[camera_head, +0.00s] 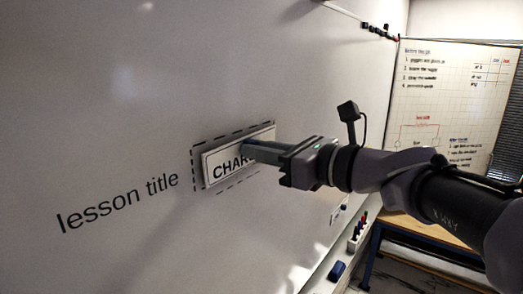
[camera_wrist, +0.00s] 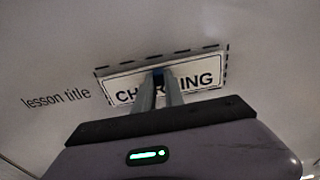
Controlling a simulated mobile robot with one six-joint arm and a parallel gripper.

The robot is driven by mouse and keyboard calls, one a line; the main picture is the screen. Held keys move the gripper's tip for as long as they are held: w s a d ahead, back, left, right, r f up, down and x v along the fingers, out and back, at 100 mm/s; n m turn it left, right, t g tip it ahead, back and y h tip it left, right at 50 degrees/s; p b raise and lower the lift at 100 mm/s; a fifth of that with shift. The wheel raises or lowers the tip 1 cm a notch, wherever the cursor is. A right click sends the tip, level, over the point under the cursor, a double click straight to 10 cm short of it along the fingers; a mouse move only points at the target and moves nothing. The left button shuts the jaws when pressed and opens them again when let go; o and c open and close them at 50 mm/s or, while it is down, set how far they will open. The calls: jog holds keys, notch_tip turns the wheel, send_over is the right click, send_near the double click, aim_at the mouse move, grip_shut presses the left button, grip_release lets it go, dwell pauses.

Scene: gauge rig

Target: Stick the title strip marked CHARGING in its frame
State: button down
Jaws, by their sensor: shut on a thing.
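The white title strip marked CHARGING (camera_head: 222,167) is at the whiteboard, inside the dashed frame (camera_head: 194,171) to the right of the words "lesson title". In the wrist view the strip (camera_wrist: 200,82) lies along the dashed frame (camera_wrist: 228,64), with dashes showing above it and at its sides. My gripper (camera_head: 248,150) is shut on the strip near its middle, and the fingers cover some middle letters. In the wrist view my gripper (camera_wrist: 160,78) hides part of the strip's lower middle. I cannot tell whether the strip's back touches the board.
The whiteboard (camera_head: 110,100) is bare around the frame except for the printed "lesson title" (camera_head: 118,204). A ledge below holds a blue eraser (camera_head: 337,271) and several markers (camera_head: 358,232). A paper chart (camera_head: 455,100) hangs at the right, above a wooden table (camera_head: 425,228).

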jog(key=shift+w+a, duration=0.4)
dwell(0.3)
jog(key=c, duration=1.3)
grip_release()
jog(key=shift+s+d, duration=0.1)
jog(key=shift+c, duration=0.2)
jog(key=o, duration=0.6)
jog(key=v, duration=0.3)
jog(key=b+v, duration=0.1)
jog(key=v, duration=0.5)
jog(key=shift+f, duration=0.3)
